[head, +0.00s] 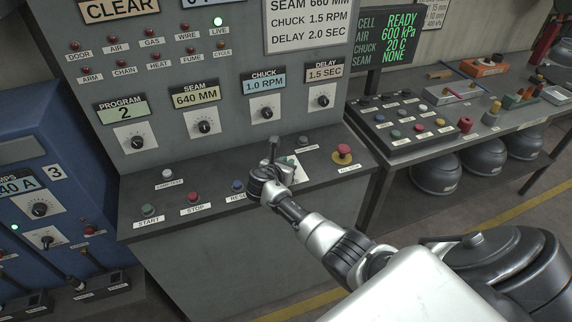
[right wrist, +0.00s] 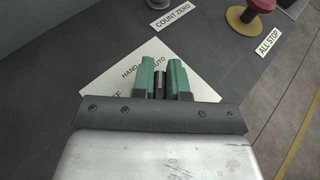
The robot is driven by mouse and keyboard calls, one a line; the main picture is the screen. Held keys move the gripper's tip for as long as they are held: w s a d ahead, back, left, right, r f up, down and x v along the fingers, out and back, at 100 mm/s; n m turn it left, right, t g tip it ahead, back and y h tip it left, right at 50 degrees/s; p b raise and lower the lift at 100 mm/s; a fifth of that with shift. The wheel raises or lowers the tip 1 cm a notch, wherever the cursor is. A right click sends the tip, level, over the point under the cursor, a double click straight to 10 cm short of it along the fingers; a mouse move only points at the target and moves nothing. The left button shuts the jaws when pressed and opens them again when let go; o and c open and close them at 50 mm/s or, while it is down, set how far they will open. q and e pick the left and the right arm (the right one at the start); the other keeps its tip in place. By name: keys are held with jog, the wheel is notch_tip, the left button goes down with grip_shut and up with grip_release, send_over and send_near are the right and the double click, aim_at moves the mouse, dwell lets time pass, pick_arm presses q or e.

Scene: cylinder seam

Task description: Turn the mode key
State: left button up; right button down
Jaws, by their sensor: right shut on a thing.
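The mode key (right wrist: 160,84) is a dark upright piece on a white plate (right wrist: 208,88) marked HAND and AUTO, with a third label partly hidden. My right gripper (right wrist: 162,78) has its two green fingertips closed on either side of the key. In the head view my right gripper (head: 283,166) is over the console shelf, and it hides the key and most of the plate there. Which label the key points to cannot be told. My left gripper is not in view.
The red ALL STOP button (head: 344,153) stands right of my gripper, with the COUNT ZERO button (head: 303,142) behind. The blue RESET button (head: 238,186) and red STOP button (head: 194,197) are to the left. The panel's knobs (head: 267,113) rise behind the shelf.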

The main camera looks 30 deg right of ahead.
jog(key=c, duration=1.1)
grip_release()
jog(key=shift+c, duration=0.2)
jog(key=v, duration=1)
jog(key=shift+s+a+r, duration=0.15)
jog(key=shift+a, duration=0.2)
